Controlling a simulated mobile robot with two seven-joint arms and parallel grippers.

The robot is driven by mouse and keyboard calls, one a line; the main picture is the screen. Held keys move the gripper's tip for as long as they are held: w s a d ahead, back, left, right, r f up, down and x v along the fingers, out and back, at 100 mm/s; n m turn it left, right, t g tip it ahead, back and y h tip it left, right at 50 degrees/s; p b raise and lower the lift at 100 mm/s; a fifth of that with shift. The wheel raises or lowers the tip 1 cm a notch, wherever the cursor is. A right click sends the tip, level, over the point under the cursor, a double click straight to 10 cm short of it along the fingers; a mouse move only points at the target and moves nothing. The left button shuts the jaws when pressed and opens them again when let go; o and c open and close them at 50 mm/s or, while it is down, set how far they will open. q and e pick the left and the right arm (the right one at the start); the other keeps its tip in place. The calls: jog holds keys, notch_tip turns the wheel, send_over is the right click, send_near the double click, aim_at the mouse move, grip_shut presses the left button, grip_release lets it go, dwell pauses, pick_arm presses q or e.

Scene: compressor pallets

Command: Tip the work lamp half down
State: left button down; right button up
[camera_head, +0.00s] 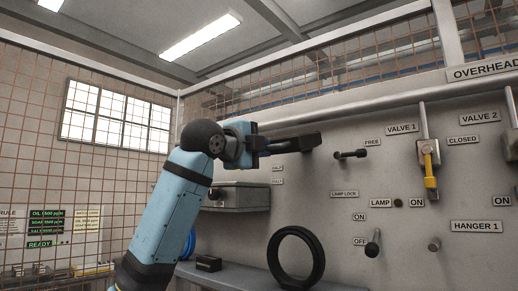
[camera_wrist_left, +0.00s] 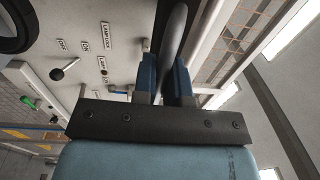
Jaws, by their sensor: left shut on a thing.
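My left gripper (camera_head: 262,147) is raised in front of the grey wall panel, level with the lever marked FREE. In the left wrist view its two blue fingers (camera_wrist_left: 164,82) are shut on a dark grey bar (camera_wrist_left: 174,38), which appears to be part of the work lamp. In the head view a dark, nearly level piece (camera_head: 298,143) reaches right from the gripper to the panel. The gripper hides part of it, and I cannot make out the lamp head. My right gripper is not in view.
The lamp lock lever (camera_head: 350,154) points sideways near FREE. A lamp switch lever (camera_head: 373,243) is near OFF. A yellow-handled valve (camera_head: 430,168) stands to the right. A black ring (camera_head: 318,262) stands on the shelf (camera_head: 240,277) below, beside a small black box (camera_head: 208,263). A grey box shelf (camera_head: 240,197) is close below the gripper.

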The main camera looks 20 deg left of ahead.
pick_arm(q)
jog(key=shift+w+d+f+t+b, duration=0.15)
jog(key=shift+w+f+t, duration=0.1)
jog(key=shift+f, duration=0.35)
jog(key=shift+w+f+t+b, duration=0.1)
jog(key=shift+w+f+t, duration=0.1)
jog(key=shift+f, duration=0.4)
jog(key=shift+w+d+f+t+b, duration=0.15)
jog(key=shift+w+f+t, duration=0.1)
jog(key=shift+f, duration=0.35)
jog(key=c, duration=1.2)
grip_release()
jog(key=shift+w, duration=0.1)
jog(key=b+v, duration=0.3)
jog(key=v, duration=1.1)
jog(key=shift+w+a+f, duration=0.1)
